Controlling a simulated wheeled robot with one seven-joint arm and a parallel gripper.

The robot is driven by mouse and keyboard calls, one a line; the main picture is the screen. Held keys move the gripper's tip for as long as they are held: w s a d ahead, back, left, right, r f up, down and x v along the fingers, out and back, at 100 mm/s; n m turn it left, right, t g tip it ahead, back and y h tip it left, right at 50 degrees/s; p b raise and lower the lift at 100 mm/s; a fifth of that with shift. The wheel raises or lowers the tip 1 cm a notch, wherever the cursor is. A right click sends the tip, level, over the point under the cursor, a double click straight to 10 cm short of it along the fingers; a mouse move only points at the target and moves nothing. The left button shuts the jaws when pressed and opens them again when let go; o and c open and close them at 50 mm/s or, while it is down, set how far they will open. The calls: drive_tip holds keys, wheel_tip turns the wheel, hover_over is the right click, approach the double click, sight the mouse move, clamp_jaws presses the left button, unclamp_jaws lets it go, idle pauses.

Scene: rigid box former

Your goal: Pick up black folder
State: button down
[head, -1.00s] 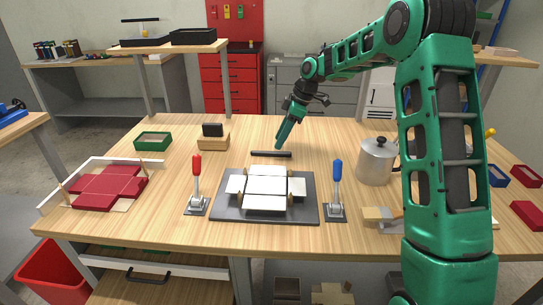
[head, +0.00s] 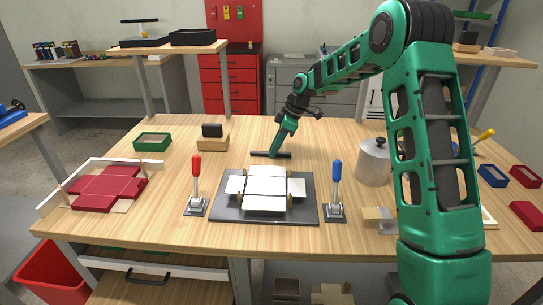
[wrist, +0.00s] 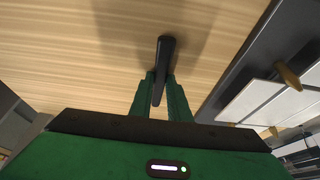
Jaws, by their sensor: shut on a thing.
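The black folder (head: 284,155) is a slim dark bar lying on the wooden table behind the grey forming plate. In the wrist view the black folder (wrist: 164,68) runs lengthwise between the two green fingers. My gripper (head: 272,153) reaches down to it from above, tilted. In the wrist view my gripper (wrist: 160,96) is shut on the bar, one finger on each side. The bar appears at table level; I cannot tell whether it touches the table.
The grey plate (head: 226,208) with a white box blank (head: 265,187) lies just in front. A red-handled lever (head: 196,180) and a blue-handled lever (head: 336,185) flank it. A metal pot (head: 373,163) stands right. A wooden block holder (head: 213,143) is left. The table behind the bar is clear.

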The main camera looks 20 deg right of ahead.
drive_tip(key=shift+r, duration=0.55)
drive_tip(key=r, duration=0.3)
drive_tip(key=shift+s+a+r, duration=0.15)
drive_tip(key=shift+a+r, duration=0.15)
drive_tip(key=shift+a, duration=0.05)
drive_tip(key=s+a+r, duration=0.5)
drive_tip(key=a+r, duration=0.1)
drive_tip(key=a, duration=0.3)
drive_tip(key=shift+a+r, duration=0.15)
drive_tip(key=shift+a, duration=0.15)
drive_tip(key=shift+s, duration=0.1)
